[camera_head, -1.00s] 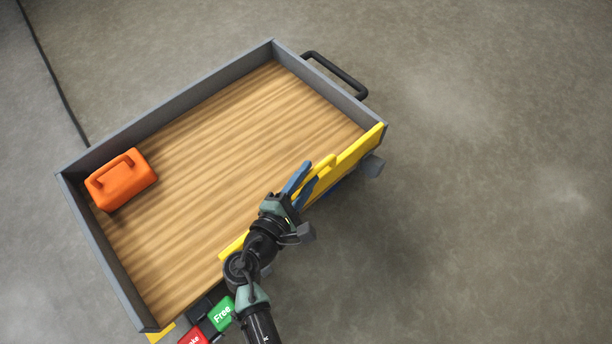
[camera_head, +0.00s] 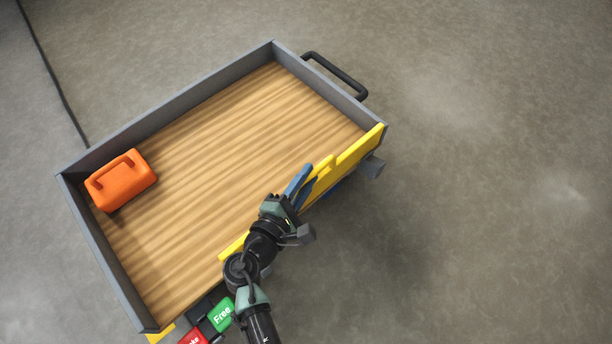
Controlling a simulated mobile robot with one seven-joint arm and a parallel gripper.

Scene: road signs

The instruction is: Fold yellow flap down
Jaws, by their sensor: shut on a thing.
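The yellow flap (camera_head: 357,153) runs along the near right side of a wooden-floored cart (camera_head: 230,150). It stands up as that side's wall, and my arm hides part of its middle and lower left. My gripper (camera_head: 303,183) has blue fingers and is shut on the flap's upper edge, near the flap's middle. A small raised yellow piece (camera_head: 325,164) shows just beyond the fingertips.
An orange canister (camera_head: 121,180) lies in the cart's left corner. Grey walls enclose the other sides, and a black handle (camera_head: 338,75) sticks out at the upper right. A green block marked "Free" (camera_head: 221,315) and a red one (camera_head: 192,338) are at the bottom. The floor right of the cart is clear.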

